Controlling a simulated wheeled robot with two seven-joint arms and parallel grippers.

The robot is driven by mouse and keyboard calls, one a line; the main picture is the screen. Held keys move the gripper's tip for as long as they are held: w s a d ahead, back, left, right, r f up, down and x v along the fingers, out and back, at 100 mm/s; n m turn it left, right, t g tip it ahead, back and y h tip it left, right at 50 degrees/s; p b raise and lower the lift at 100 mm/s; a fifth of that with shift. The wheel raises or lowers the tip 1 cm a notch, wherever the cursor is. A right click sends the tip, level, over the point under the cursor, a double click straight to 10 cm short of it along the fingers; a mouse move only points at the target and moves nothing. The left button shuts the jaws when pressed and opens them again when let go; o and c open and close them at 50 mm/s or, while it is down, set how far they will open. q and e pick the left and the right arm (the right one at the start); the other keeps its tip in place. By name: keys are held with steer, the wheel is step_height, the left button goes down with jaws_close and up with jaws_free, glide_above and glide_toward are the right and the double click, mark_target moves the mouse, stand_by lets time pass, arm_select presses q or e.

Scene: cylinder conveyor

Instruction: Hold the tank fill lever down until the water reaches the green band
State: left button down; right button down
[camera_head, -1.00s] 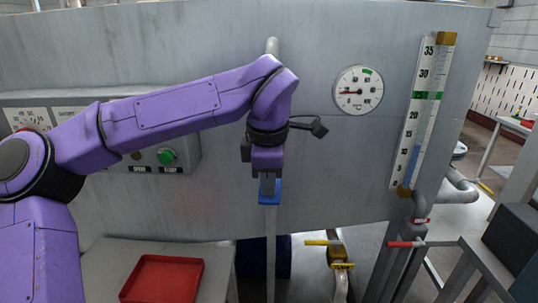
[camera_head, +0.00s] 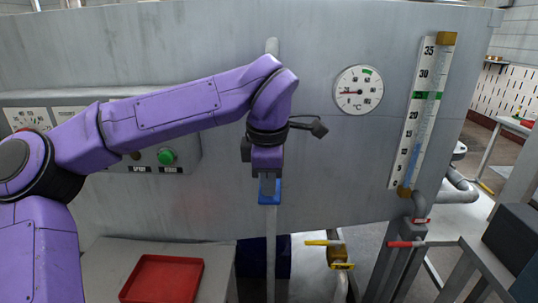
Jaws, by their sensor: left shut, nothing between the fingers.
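The blue lever pad (camera_head: 269,199) sits in front of the pale vertical pipe on the grey tank (camera_head: 340,170). My left gripper (camera_head: 268,186) points down with its fingers shut, and its tips overlap the top of the pad; they appear to touch it, though exact contact is hard to tell. The level gauge (camera_head: 408,125) is a white scale with a sight tube at the tank's right. Its blue water column (camera_head: 416,165) ends well below the green band (camera_head: 427,95). My right gripper is not in view.
A round dial (camera_head: 359,90) is on the tank wall. A green button (camera_head: 166,156) is on the panel behind my left arm. A red tray (camera_head: 162,279) lies below left. Yellow-handled (camera_head: 323,242) and red-handled (camera_head: 402,244) valves are at lower right.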

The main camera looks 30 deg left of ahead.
arm_select(q)
steer(key=shift+f, duration=0.15)
steer(key=r+p, duration=0.4)
steer(key=r, duration=0.1)
steer(key=shift+s+d+r, duration=0.1)
steer(key=shift+s+d, duration=0.1)
steer(key=shift+s, duration=0.2)
step_height(320, 180, up, 9)
steer(key=s+d, duration=0.1)
steer(key=s, duration=0.1)
steer(key=shift+s+d+f, duration=0.15)
steer(key=shift+s+f, duration=0.05)
steer(key=shift+s, duration=0.2)
steer(key=shift+w, duration=0.1)
